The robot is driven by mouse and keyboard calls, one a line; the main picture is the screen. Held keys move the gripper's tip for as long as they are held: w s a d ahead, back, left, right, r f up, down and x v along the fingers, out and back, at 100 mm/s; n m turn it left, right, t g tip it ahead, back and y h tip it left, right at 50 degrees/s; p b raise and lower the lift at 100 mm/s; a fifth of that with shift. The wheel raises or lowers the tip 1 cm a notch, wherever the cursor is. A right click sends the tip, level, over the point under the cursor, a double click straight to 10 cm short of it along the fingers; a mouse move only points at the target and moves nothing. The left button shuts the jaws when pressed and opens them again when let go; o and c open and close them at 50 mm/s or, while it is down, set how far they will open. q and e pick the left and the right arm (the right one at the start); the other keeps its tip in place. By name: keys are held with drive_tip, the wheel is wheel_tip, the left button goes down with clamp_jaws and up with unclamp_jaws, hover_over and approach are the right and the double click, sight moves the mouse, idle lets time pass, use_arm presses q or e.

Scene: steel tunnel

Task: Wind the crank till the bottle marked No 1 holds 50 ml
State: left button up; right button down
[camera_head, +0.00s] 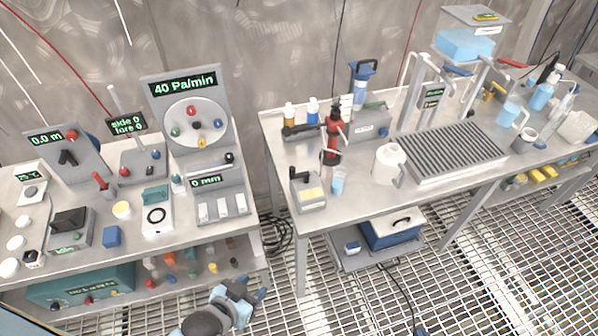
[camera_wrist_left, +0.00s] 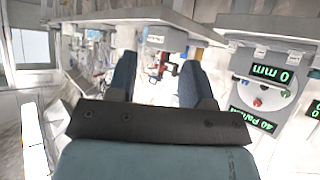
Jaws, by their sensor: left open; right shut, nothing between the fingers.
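I cannot make out a bottle marked No 1; the labels are too small to read. On the right bench, small bottles stand at the back: an amber one (camera_head: 290,112) and a blue one (camera_head: 312,110). A red and black upright device (camera_head: 333,140) stands in front of them, with a glass of blue liquid (camera_head: 338,181) below it. I cannot tell whether it carries the crank. My left gripper (camera_head: 241,290) is low at the bottom, in front of the benches. In the left wrist view it (camera_wrist_left: 158,78) is open and empty. My right gripper is not in view.
The left bench (camera_head: 182,237) is crowded with instruments, including a dial panel (camera_head: 192,124) reading 40 Pa/min. The right bench holds a white jug (camera_head: 389,163) and a ribbed tray (camera_head: 455,153). A blue box (camera_head: 392,232) sits on its lower shelf. Grating floor is open in front.

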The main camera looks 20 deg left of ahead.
idle(0.5)
use_arm(q)
drive_tip(key=w+d+r+m+t+h+b, duration=0.2)
drive_tip(key=w+d+r+m+t+h, duration=0.15)
drive_tip(key=w+r, duration=0.35)
drive_tip(key=w+d+r+m+t+h+b, duration=0.25)
drive_tip(key=w+d+r+m, duration=0.2)
drive_tip(key=w, duration=0.35)
drive_tip(key=w+d+r+m+g+h, duration=0.35)
drive_tip(key=d+r+m+h, duration=0.25)
drive_tip(key=m+h, duration=0.35)
drive_tip(key=m+g+y+b, duration=0.9)
drive_tip(key=m+g+y, duration=0.5)
drive_tip(key=m+y, duration=0.6)
approach(292, 168)
drive_tip(key=shift+m+t+h, duration=0.25)
drive_tip(key=shift+m+h, duration=0.4)
drive_tip(key=f, duration=0.7)
drive_tip(key=a+f+p, duration=0.1)
drive_tip(key=f, duration=0.2)
drive_tip(key=shift+s+f, duration=0.2)
drive_tip(key=shift+f, duration=0.1)
